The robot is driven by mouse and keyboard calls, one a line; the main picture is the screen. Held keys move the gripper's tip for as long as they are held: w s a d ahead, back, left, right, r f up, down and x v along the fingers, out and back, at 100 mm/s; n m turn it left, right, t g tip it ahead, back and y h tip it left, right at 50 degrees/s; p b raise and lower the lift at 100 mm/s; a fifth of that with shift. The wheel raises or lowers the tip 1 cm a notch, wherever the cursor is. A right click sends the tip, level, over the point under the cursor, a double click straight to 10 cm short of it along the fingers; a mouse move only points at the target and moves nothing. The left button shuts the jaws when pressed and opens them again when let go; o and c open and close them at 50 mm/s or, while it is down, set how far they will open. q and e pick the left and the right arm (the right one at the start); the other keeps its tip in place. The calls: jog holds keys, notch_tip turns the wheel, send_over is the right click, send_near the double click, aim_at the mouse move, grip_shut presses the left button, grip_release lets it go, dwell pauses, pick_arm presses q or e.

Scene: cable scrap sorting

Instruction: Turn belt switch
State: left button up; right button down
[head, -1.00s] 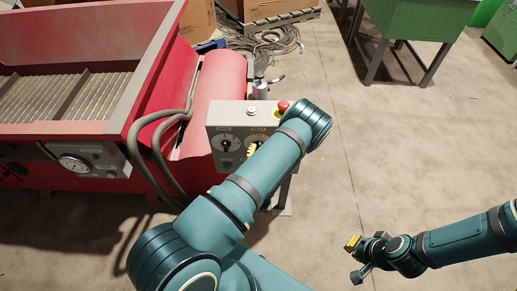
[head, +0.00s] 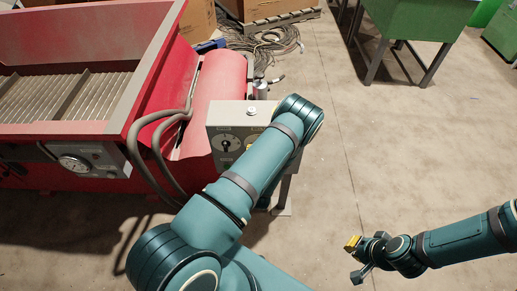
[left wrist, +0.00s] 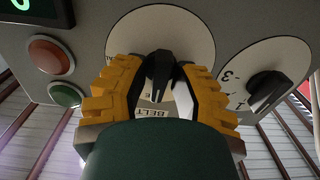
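The grey control box (head: 216,130) stands beside the red machine. In the left wrist view, the belt switch (left wrist: 160,72) is a black knob on a round white dial, with a label reading BELT below it. My left gripper (left wrist: 162,75) has its yellow fingers on either side of this knob, with narrow gaps seeming to show; contact is hard to judge. In the head view my left arm covers the gripper and most of the box's right side. My right gripper (head: 358,259) is open and empty above the floor at lower right.
A second dial knob (left wrist: 268,88) sits close to the right of the belt switch. A red button (left wrist: 50,54) and a green button (left wrist: 66,95) are at left. A hose (head: 135,150) hangs near the box.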

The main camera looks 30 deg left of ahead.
pick_arm(q)
jog(key=shift+o, duration=0.8)
jog(key=v, duration=1.2)
jog(key=shift+f, duration=0.15)
